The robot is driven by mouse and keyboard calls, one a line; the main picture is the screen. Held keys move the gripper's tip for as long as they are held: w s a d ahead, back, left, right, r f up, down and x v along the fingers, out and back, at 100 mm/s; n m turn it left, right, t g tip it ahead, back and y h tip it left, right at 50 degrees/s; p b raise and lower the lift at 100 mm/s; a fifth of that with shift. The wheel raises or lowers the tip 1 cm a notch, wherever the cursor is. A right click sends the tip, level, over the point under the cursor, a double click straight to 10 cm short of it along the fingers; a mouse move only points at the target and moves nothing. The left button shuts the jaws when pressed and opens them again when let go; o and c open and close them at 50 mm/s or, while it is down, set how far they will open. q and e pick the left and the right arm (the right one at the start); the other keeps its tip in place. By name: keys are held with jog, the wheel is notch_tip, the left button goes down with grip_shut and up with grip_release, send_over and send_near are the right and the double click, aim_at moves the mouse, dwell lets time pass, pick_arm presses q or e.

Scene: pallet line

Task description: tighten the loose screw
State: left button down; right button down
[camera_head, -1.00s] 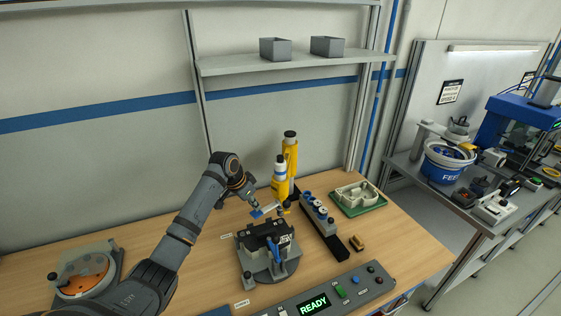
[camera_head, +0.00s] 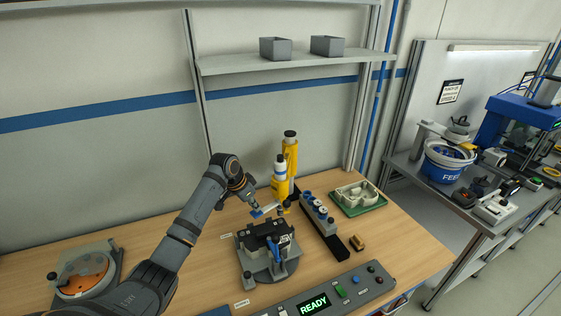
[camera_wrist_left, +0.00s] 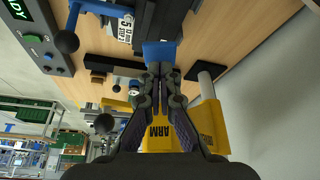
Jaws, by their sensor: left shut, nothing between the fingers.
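My left gripper (camera_head: 254,210) is above the wooden bench, behind a clamping fixture (camera_head: 278,270) with a dark block (camera_head: 262,231) and a blue lever (camera_head: 274,249). In the left wrist view the gripper's fingers (camera_wrist_left: 160,72) are together and empty. A blue piece (camera_wrist_left: 160,52) shows just past the fingertips; I cannot tell whether they touch it. A yellow tool (camera_head: 292,152) stands upright behind the gripper; yellow parts marked ARM (camera_wrist_left: 208,122) show beside the fingers in the wrist view. I cannot make out the loose screw. My right gripper is not in view.
A rack with several round pieces (camera_head: 319,212), a green tray with a pale part (camera_head: 374,207) and a small brass-coloured block (camera_head: 357,243) lie to the right. A control panel reading READY (camera_head: 314,305) is in front. An orange-disc fixture (camera_head: 82,274) stands left.

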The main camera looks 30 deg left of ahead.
aim_at(253, 215)
pick_arm(q)
jog(key=shift+f+b, duration=0.95)
jog(key=shift+f, duration=1.7)
jog(key=shift+s, duration=0.1)
jog(key=shift+p, duration=0.35)
jog(key=shift+f+p, duration=0.3)
jog(key=shift+s+d, duration=0.1)
jog(key=shift+p, duration=0.45)
